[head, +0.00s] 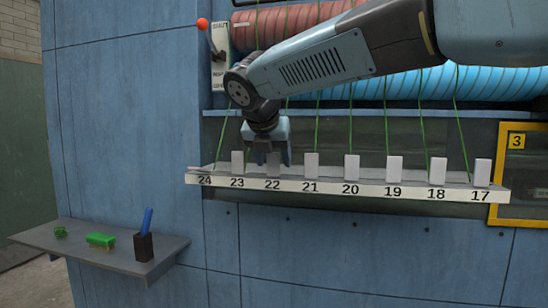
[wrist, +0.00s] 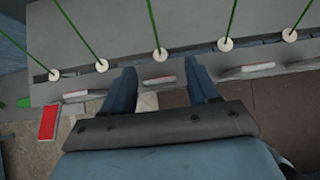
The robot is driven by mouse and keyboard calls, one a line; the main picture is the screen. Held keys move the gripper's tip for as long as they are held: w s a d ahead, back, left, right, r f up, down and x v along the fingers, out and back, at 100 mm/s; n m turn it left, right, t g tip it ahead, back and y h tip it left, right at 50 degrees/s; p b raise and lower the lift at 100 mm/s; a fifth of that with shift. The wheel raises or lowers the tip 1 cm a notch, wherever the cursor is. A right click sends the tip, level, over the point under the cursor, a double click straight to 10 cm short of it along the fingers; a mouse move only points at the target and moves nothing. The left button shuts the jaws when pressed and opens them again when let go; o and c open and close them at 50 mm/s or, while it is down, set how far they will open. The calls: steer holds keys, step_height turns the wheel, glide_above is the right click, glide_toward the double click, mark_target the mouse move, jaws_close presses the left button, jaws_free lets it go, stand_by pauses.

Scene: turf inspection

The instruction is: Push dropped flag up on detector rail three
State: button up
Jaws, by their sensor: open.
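The detector rail (head: 333,186) is a pale ledge numbered 24 to 17 from left to right. White flags, such as the one at 23 (head: 237,162), stand upright along it. At 24 the flag (head: 198,168) lies flat; a red flat face (wrist: 48,122) shows at the left in the wrist view. My gripper (head: 270,160) points down at position 22, its fingers partly in front of the flag there (head: 273,171). In the wrist view my gripper (wrist: 163,85) is open, with one upright flag (wrist: 159,81) seen between and beyond the fingers. It holds nothing.
Green cords (head: 386,125) run down to the rail by each flag. A red-knobbed lever (head: 203,24) is at upper left. A yellow frame marked 3 (head: 503,170) is at right. A side shelf (head: 75,250) carries green items and a blue-handled tool in a cup (head: 144,246).

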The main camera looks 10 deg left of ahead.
steer(key=v, duration=1.3)
steer(key=shift+r, duration=0.15)
steer(key=s+d+f+m+g, duration=0.1)
steer(key=d+f+m, duration=0.3)
steer(key=d+m, duration=0.3)
steer(key=s+d+f+m, duration=0.1)
steer(key=d+f+m, duration=0.35)
steer(key=d, duration=0.45)
steer(key=d+f+m+g, duration=0.1)
steer(key=d+f+m, duration=0.3)
steer(key=d+m, duration=0.3)
steer(key=s+d+f+m, duration=1.1)
steer(key=d+f+m, duration=0.2)
steer(key=f+m, duration=0.2)
steer(key=shift+m+g+y, duration=0.4)
steer(key=shift+m, duration=0.35)
